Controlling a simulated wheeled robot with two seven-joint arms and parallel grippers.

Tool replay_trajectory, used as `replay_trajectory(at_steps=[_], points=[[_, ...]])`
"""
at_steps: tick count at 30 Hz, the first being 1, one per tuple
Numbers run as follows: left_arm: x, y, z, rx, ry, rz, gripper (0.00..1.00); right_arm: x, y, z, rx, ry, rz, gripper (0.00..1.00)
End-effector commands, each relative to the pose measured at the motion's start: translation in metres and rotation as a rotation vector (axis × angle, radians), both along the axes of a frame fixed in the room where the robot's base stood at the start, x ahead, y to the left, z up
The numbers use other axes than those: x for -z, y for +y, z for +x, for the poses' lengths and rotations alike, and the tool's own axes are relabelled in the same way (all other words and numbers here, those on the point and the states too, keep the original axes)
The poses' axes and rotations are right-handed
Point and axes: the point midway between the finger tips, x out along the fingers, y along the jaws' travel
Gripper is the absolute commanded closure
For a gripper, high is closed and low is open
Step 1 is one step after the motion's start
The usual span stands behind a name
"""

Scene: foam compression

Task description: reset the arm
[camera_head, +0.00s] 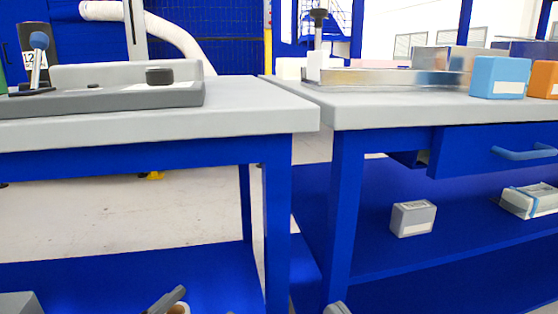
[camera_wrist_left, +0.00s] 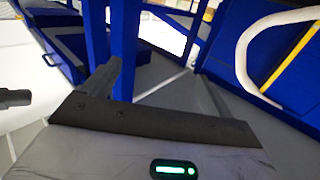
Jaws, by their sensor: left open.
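My left gripper (camera_wrist_left: 160,88) shows in the left wrist view. It is open, with a dark finger rising from the left part of its dark bar and nothing seen between the fingers. In the head view only small grey tips of my grippers show at the bottom edge. The tip right of the middle, in front of the blue table leg, looks like my right gripper (camera_head: 335,308). Most of it is cut off, so its jaw state does not show.
The left table (camera_head: 260,117) holds a grey fixture (camera_head: 110,98). The right table (camera_head: 375,112) holds a metal plate, a blue box (camera_head: 499,77) and an orange box (camera_head: 542,79). A grey box (camera_head: 412,218) sits on the lower shelf. A gap separates the tables.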

Motion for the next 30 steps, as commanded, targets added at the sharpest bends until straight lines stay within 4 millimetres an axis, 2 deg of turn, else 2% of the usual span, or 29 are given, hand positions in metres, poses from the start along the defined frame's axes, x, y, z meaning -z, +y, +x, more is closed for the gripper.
replay_trajectory(at_steps=[1,3,6,10,12,21,26,30], points=[[-0.012,-0.018,-0.017,0.027,-0.005,-0.060,0.14,0.000,0.000,0.000,0.000,0.000,0.000,1.00],[-0.030,-0.036,-0.036,0.057,-0.015,-0.131,0.14,0.000,0.000,0.000,0.000,0.000,0.000,1.00],[-0.056,-0.054,-0.060,0.087,-0.031,-0.227,0.14,0.000,0.000,0.000,0.000,0.000,0.000,1.00],[-0.094,-0.067,-0.089,0.112,-0.056,-0.354,0.14,0.000,0.000,0.000,0.000,0.000,0.000,1.00],[-0.103,-0.064,-0.083,0.091,-0.022,-0.315,0.14,-0.015,-0.002,0.003,0.015,0.032,-0.020,1.00],[-0.120,-0.053,-0.075,0.012,0.109,-0.224,0.14,-0.032,-0.013,0.010,0.074,0.170,-0.114,1.00],[-0.134,-0.043,-0.077,-0.046,0.219,-0.152,0.14,-0.046,-0.023,0.007,0.114,0.285,-0.189,1.00],[-0.143,-0.031,-0.086,-0.097,0.331,-0.079,0.14,-0.055,-0.035,-0.001,0.149,0.400,-0.263,1.00]])
